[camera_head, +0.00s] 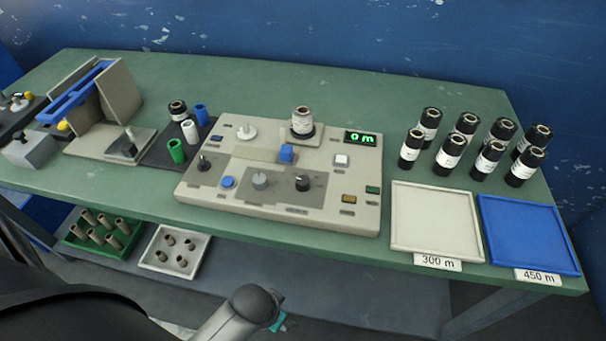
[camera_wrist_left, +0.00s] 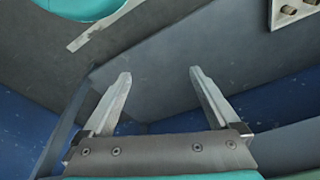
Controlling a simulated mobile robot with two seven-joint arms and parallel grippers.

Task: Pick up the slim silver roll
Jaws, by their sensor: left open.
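No roll is plainly marked as the slim silver one. In the head view, a pale roll with a dark base (camera_head: 303,121) stands upright at the back of the beige machine (camera_head: 330,212). A slim whitish-grey roll (camera_head: 189,131) stands on the dark mat left of the machine. Several black rolls with pale labels (camera_head: 411,148) stand upright at the right; silver is hard to tell there. My left gripper (camera_wrist_left: 160,76) is open and empty in the left wrist view, away from all these rolls. My right gripper is not in view.
A white tray (camera_head: 402,244) marked 300 m and a blue tray (camera_head: 522,262) marked 450 m lie at the right. Blue and green rolls (camera_head: 176,151) stand on the mat. Bins of cores (camera_head: 150,262) sit on the lower shelf. The green tabletop (camera_head: 230,86) is clear behind the machine.

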